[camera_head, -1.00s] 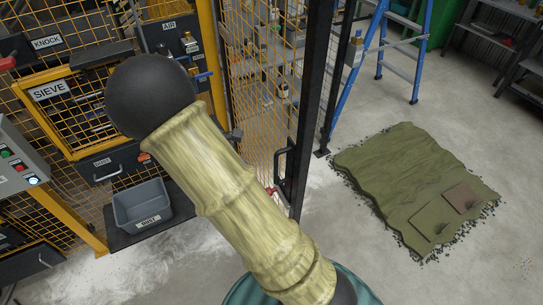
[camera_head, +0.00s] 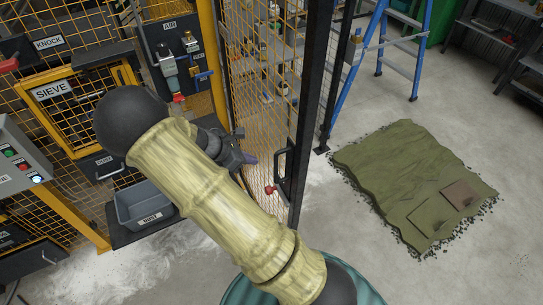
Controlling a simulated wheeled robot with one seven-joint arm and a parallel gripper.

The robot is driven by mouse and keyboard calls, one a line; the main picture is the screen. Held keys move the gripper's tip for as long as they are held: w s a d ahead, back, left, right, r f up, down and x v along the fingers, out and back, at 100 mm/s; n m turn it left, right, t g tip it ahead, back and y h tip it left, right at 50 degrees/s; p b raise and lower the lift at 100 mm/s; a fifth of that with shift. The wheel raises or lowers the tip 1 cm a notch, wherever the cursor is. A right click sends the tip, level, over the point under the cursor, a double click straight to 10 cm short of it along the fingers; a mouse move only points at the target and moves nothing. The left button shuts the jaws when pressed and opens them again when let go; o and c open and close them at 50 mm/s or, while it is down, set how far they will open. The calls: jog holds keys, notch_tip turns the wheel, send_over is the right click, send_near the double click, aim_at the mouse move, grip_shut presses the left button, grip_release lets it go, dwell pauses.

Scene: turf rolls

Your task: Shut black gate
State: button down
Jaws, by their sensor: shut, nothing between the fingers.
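The black gate (camera_head: 310,95) is a dark upright frame with orange wire mesh, right of the yellow post. It has a black pull handle (camera_head: 281,165) and a small red knob (camera_head: 270,190). Its free edge stands nearer to me than the black fixed post (camera_head: 338,85), with a gap at floor level, so it looks ajar. My gripper (camera_head: 247,158) shows as a dark, purple-tipped shape left of the handle, apart from it in the picture. It is shut and empty. My arm hides part of it and the lower mesh.
A grey bin (camera_head: 143,205) sits on a dark shelf at left, by the sieve cage (camera_head: 72,105). A green turf mat (camera_head: 395,165) lies on the floor at right. A blue stepladder (camera_head: 378,50) stands behind. Floor between gate and mat is clear.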

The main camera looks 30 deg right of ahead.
aim_at(280, 160)
jog(key=d+f+p, duration=0.1)
jog(key=d, duration=0.1)
jog(key=d+f+p, duration=0.1)
jog(key=d, duration=0.2)
jog(key=d+f+p, duration=0.1)
jog(key=d, duration=0.1)
jog(key=shift+s+d+f+p, duration=0.15)
jog(key=shift+s+d+p, duration=0.05)
jog(key=shift+s+p, duration=0.1)
jog(key=shift+w, duration=0.1)
jog(key=shift+w+d, duration=0.1)
